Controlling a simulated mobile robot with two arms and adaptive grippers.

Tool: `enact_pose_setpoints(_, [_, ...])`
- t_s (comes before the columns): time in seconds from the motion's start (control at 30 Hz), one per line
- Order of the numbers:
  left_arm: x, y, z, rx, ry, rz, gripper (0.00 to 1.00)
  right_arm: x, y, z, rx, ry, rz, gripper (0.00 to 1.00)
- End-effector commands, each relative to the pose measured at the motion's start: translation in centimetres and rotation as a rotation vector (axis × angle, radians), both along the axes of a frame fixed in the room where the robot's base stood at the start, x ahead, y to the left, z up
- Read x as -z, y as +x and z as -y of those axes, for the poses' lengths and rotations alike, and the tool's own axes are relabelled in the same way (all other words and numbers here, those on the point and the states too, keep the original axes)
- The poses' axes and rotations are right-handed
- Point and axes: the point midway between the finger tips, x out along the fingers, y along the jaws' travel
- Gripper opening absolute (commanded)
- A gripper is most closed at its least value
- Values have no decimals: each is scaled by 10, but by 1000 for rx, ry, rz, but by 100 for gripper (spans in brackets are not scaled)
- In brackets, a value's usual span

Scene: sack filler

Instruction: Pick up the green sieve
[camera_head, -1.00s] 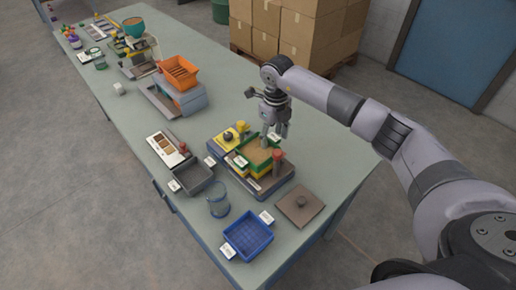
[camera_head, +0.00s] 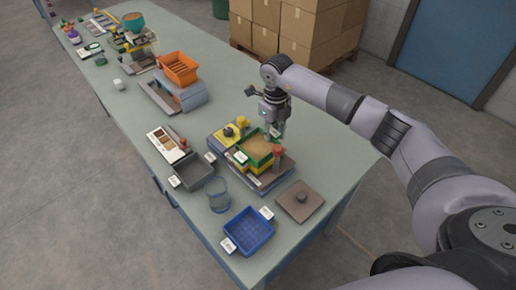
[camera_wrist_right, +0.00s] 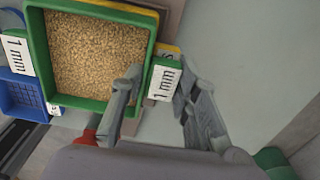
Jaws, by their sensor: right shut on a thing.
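The green sieve (camera_head: 254,163) is a square green-walled box full of tan grains, at the stack on the near right of the table in the head view. It fills the upper left of the right wrist view (camera_wrist_right: 37,50), with "1 mm" tags at opposite sides. My right gripper (camera_head: 275,133) is shut on its far-right side. In the wrist view one finger is on the inner side of the wall and the other beyond the tag. Yellow and green layers show below the sieve; the exact gap is unclear. My left gripper is out of view.
A blue mesh tray (camera_head: 248,232), a clear beaker (camera_head: 218,196), a grey tray (camera_head: 194,172) and a brown lid with a knob (camera_head: 300,202) surround the stack. An orange basket (camera_head: 179,70) stands farther back.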

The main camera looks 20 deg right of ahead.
Motion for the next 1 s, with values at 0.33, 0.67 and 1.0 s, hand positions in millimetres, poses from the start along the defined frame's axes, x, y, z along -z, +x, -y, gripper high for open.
enact_pose_setpoints(0.33, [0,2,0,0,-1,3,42,1,-1,0,0,-1,-2,0])
enact_pose_setpoints(0.67, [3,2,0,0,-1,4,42,-7,0,0,0,0,0,0])
enact_pose_setpoints(1.0, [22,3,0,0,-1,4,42,-64,1,0,-1,0,6,0])
